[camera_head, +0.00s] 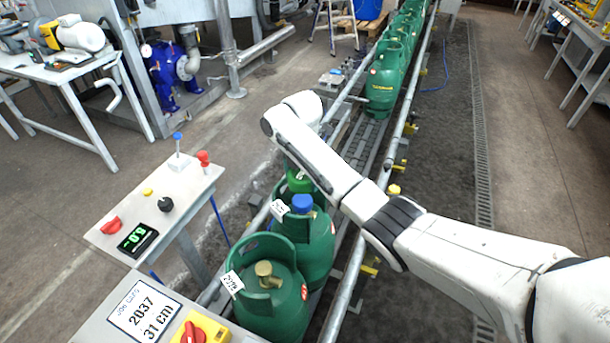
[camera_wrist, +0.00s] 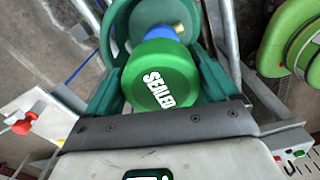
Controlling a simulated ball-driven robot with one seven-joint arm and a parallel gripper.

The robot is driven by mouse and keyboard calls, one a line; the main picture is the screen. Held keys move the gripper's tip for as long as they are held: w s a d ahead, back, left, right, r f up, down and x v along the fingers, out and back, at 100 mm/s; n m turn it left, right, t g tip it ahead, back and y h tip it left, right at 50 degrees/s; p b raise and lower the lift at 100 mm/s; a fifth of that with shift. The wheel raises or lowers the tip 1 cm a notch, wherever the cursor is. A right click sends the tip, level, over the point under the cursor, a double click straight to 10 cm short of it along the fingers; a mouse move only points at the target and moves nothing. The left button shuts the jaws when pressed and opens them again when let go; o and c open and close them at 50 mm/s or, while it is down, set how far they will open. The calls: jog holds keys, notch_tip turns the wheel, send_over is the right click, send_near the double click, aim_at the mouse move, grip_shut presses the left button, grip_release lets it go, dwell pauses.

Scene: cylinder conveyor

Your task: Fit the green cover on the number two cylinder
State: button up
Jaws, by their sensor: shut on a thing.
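My gripper (camera_wrist: 160,88) is shut on the green cover (camera_wrist: 162,72), which is marked SEALED, in the wrist view. The cover hides part of a blue cap (camera_wrist: 160,33); whether they touch cannot be told. A green cylinder collar (camera_wrist: 118,28) lies beyond it, with a brass part beside the blue. In the head view, the nearest cylinder (camera_head: 262,310) has a bare brass valve and a tag. The second cylinder (camera_head: 318,245) in line has a blue cap (camera_head: 302,203). Bright green (camera_head: 300,182) shows just behind it, partly under my arm. My gripper is hidden there.
Conveyor rails (camera_head: 345,285) flank the cylinders. More green cylinders (camera_head: 384,82) stand farther along. A control table (camera_head: 165,205) with knobs is on the left, and a job card (camera_head: 145,310) reading 2037, 31 cm is in front. A light green round object (camera_wrist: 285,40) is at right in the wrist view.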

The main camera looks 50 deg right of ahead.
aim_at(303, 199)
jog(key=shift+r+p, duration=0.1)
jog(key=shift+p, duration=0.2)
jog(key=shift+f+b, duration=1.9)
jog(key=shift+f, duration=1.15)
jog(key=shift+p, duration=0.6)
jog(key=shift+f+b, duration=1.7)
jog(key=shift+f, duration=0.65)
jog(key=o, duration=0.8)
jog(key=shift+r, duration=0.15)
notch_tip(303, 199, up, 11)
jog(key=shift+f, duration=0.2)
